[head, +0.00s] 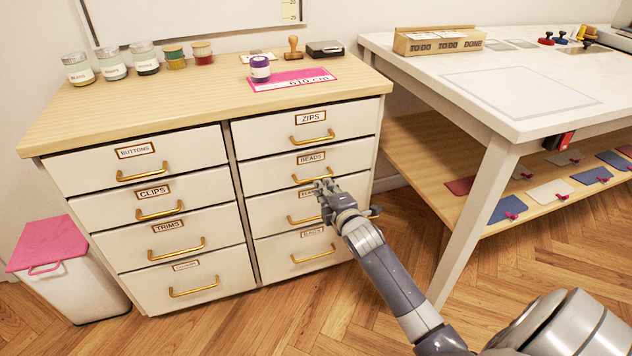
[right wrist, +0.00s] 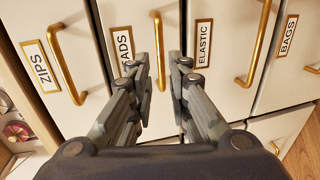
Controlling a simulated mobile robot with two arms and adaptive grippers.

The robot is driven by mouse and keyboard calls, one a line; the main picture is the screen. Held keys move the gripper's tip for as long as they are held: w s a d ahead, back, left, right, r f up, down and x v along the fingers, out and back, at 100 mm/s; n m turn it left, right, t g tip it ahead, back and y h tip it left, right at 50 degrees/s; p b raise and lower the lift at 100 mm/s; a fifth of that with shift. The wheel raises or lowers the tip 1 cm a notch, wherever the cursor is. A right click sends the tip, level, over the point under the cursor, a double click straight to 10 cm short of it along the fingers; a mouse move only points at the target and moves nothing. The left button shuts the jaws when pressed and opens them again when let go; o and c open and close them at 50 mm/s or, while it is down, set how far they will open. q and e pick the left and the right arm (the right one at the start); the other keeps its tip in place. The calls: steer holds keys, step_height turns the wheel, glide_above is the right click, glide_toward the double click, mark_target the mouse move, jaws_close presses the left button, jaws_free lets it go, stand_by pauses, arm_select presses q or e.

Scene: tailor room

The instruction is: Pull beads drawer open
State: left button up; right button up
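The beads drawer (head: 283,169) is the second one down in the right column of a white cabinet, with a framed BEADS label and a brass handle (head: 309,179). It looks shut, level with its neighbours. My right gripper (head: 322,186) is in front of it, by the right part of the handle. In the right wrist view the two fingers (right wrist: 160,76) are apart, and the beads handle (right wrist: 157,40) shows in the gap between their tips. I cannot tell whether either finger touches it. The BEADS label is partly hidden by a finger there. My left gripper is not in view.
The zips drawer (head: 275,133) is above, the elastic drawer handle (right wrist: 258,45) and bags drawer (head: 280,249) below. Jars and a pink card (head: 290,79) stand on the cabinet top. A white table (head: 480,110) stands close on the right, a bin (head: 75,280) at left.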

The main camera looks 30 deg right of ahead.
mark_target(316, 178)
steer(key=b+x, duration=0.2)
steer(key=x, duration=0.5)
steer(key=shift+w+f, duration=0.1)
steer(key=shift+w, duration=0.25)
steer(key=shift+c, duration=0.4)
jaws_close()
